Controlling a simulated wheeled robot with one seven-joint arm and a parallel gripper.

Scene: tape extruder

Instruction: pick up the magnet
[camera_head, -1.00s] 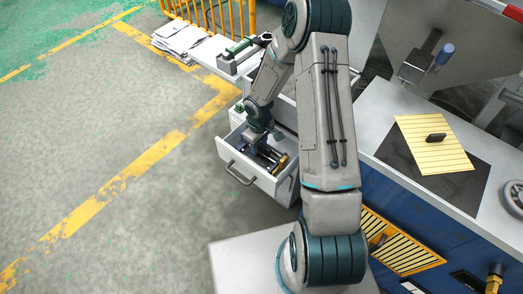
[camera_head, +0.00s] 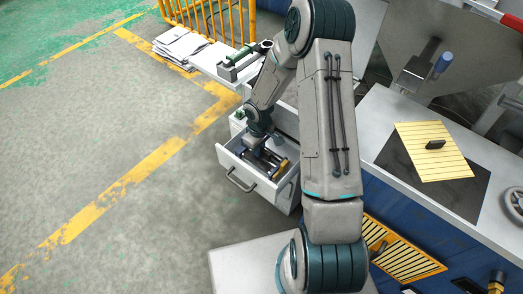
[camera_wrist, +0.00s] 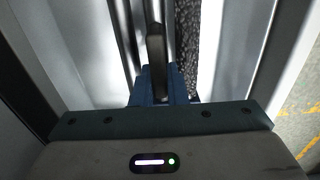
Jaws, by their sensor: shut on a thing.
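My gripper (camera_wrist: 155,88), with blue fingers, is shut on a narrow dark upright piece in the wrist view, which I take to be the magnet (camera_wrist: 155,50). In the head view my gripper (camera_head: 264,149) is low inside the open white drawer (camera_head: 240,175). The held piece cannot be made out there, as the arm and fingers cover it. Whether it touches the drawer floor cannot be told.
Dark and brass-coloured tools (camera_head: 276,166) lie in the drawer beside my gripper. The drawer's walls stand close around it. A yellow slatted plate with a black handle (camera_head: 435,145) lies on the bench at right. Open floor (camera_head: 120,140) is at left.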

